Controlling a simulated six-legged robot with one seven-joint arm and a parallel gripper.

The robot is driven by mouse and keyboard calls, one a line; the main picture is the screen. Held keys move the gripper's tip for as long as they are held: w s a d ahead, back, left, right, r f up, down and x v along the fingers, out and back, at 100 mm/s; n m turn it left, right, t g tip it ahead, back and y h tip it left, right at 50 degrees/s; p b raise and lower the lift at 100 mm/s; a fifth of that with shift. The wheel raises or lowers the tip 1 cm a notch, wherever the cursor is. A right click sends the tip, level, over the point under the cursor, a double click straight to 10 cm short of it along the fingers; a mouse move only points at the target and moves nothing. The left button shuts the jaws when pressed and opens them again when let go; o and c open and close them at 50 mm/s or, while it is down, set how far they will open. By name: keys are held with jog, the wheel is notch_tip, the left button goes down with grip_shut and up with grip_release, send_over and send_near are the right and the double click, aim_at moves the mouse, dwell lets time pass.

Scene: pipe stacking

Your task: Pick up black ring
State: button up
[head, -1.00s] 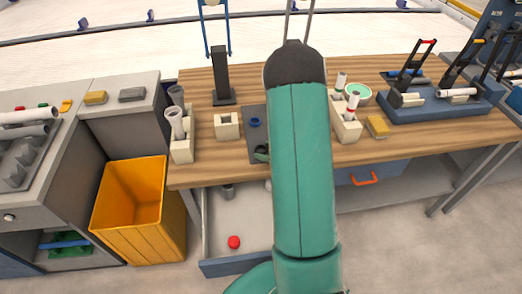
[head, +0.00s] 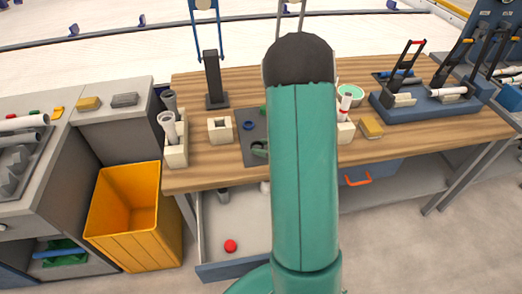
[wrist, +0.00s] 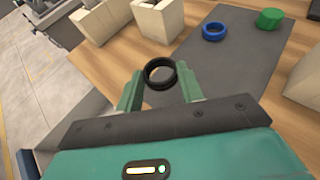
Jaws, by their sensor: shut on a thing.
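The black ring (wrist: 160,73) sits between the two green fingers of my gripper (wrist: 160,88) in the wrist view. The fingers are shut on it, and its hole faces the camera. It is near the left edge of the dark grey mat (wrist: 222,62); I cannot tell whether it is clear of the surface. In the head view my teal arm covers most of the gripper and the ring.
An open drawer (head: 235,225) with a red object (head: 230,246) is below the table (head: 205,176). A yellow bin (head: 125,215) stands left.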

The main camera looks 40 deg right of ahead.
jog(key=s+a+r, duration=0.2)
jog(key=s+r, duration=0.6)
jog(key=s, duration=0.3)
jog(key=shift+s+a, duration=0.35)
